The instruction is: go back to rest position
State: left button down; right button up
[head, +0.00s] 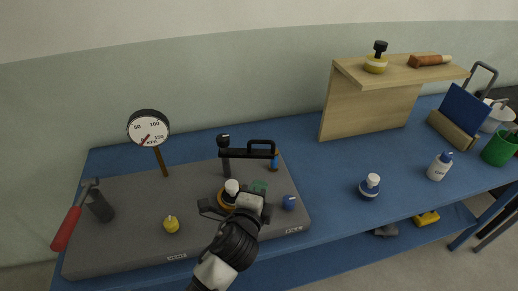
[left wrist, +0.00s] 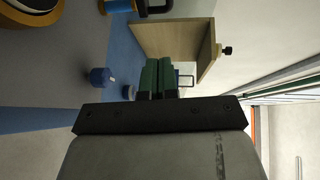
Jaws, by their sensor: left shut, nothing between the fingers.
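My left gripper (head: 259,187) is over the right part of a grey board (head: 130,235) on the blue bench. Its green-padded fingers (left wrist: 157,78) are together in the left wrist view, with nothing between them. Near it in the head view are an orange ring with a white top (head: 231,187), a black handle on a post (head: 248,153) and a blue knob (head: 289,202). The fingers look apart from these, though the exact height is hard to tell. My right gripper is not in view.
A pressure gauge (head: 148,128), a red-handled tool (head: 67,228) and a yellow knob (head: 171,223) are on the board's left. A wooden shelf (head: 370,105), a blue-capped jar (head: 370,186), a white bottle (head: 439,166) and a green cup (head: 499,148) stand to the right. Bare bench (head: 325,205) lies between.

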pick_arm(q)
jog(key=s+a+f+n+g+y, duration=0.4)
jog(key=s+a+f+n+g, duration=0.25)
jog(key=s+a+n, duration=0.5)
jog(key=s+a+f+n+g, duration=0.3)
jog(key=s+a+n+g, duration=0.45)
jog(key=s, duration=0.75)
notch_tip(320, 180, down, 26)
jog(key=a, duration=0.2)
jog(key=s+a+f, duration=0.2)
jog(key=s+f, duration=1.3)
jog(key=s, duration=0.1)
jog(key=shift+a+f+g+y, duration=0.3)
jog(key=shift+f+g+y, duration=0.1)
